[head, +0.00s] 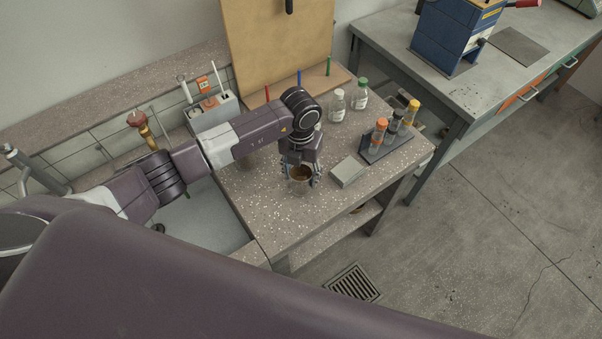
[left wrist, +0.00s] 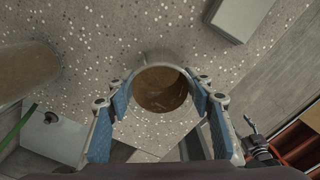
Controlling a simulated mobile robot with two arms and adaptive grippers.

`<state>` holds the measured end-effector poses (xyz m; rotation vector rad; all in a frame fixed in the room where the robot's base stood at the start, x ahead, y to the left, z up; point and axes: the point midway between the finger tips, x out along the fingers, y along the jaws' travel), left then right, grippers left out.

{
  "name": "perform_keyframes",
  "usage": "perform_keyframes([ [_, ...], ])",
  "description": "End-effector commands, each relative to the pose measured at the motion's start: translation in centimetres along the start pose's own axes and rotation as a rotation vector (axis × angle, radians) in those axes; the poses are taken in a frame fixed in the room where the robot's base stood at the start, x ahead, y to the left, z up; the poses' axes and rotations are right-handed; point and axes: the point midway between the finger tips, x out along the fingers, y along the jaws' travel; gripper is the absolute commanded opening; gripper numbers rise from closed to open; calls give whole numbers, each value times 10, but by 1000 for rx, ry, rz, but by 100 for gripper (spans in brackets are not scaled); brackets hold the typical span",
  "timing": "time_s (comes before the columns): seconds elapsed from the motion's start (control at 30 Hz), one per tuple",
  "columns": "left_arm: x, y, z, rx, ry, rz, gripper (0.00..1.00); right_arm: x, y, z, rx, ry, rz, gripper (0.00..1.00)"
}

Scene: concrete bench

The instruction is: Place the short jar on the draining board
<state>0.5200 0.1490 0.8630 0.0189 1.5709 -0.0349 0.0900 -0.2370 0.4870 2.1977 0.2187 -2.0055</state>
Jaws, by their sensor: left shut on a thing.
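The short jar (head: 301,174) is a clear round jar with brown contents. My left gripper (head: 301,176) is shut around its sides, over the speckled bench top. In the left wrist view the jar (left wrist: 160,88) sits between the two blue-padded fingers (left wrist: 160,110), its round mouth facing the camera. I cannot tell whether its base touches the bench. A pale flat surface (head: 217,218) lies left of the bench top, partly under my arm. I cannot tell whether it is the draining board or a sink floor. My right gripper is not in view.
A grey block (head: 348,172) lies just right of the jar. A rack of capped tubes (head: 386,143) and two white-labelled bottles (head: 338,105) stand farther off. A tall tan board (head: 275,45) stands at the back, with coloured pegs before it. The front bench strip is clear.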

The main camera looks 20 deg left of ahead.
Motion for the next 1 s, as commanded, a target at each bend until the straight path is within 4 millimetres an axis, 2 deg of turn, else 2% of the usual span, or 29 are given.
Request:
perform_keyframes([
  [0.07, 4, 0, 0, 0, -1, 0, 20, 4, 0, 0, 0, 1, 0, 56],
  [0.1, 2, 0, 0, 0, 0, 0, 52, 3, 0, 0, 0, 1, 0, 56],
  [0.23, 2, 0, 0, 0, 0, 0, 66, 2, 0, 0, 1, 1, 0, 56],
  [0.6, -3, 0, 0, 0, 0, 0, 66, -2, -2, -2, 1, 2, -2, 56],
  [0.67, -7, 0, 1, 1, -3, 0, 66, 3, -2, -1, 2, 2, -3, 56],
  [0.77, -22, 0, 2, 2, -6, 0, 66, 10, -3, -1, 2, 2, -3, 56],
  [1.0, -74, 1, 1, 2, -6, 1, 66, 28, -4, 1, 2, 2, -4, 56],
])
